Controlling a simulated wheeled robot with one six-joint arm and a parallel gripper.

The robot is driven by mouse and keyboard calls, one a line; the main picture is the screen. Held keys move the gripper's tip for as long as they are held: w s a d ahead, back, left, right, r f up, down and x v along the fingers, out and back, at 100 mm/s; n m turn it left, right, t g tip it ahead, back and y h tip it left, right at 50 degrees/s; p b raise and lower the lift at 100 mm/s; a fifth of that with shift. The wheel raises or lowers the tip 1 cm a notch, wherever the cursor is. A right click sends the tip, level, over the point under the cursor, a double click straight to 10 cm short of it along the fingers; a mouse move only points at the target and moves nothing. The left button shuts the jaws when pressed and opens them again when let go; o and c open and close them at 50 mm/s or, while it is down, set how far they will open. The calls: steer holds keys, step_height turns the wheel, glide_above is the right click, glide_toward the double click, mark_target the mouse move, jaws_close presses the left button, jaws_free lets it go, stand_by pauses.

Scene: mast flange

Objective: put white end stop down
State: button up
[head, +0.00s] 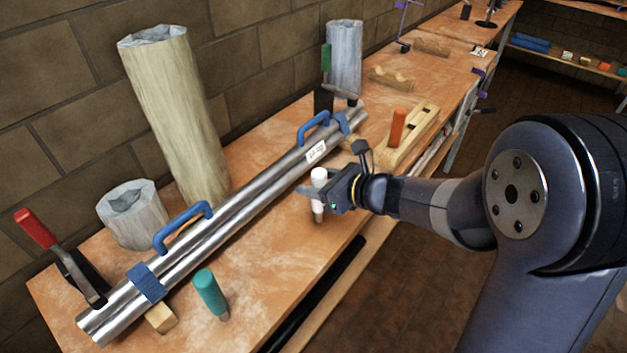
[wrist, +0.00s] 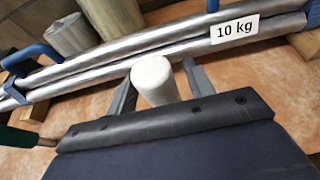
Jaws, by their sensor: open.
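The white end stop (head: 318,178) is a short peg with a white upper part and a brown lower end. It is upright over the front part of the bench, and its lower end appears to meet the bench top. My gripper (head: 322,190) is open around it, one finger on each side. In the wrist view the white top (wrist: 152,78) shows between the two spread fingers; its lower part is hidden. I cannot tell whether either finger touches it.
A pair of steel tubes (head: 235,210) with blue handles and a 10 kg label lies just behind. A teal peg (head: 209,290) stands front left. An orange peg (head: 397,126) stands in a wooden block (head: 422,128) at right. Clamps and posts stand behind the tubes.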

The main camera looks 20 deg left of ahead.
steer(key=v, duration=1.1)
steer(key=shift+s, duration=0.1)
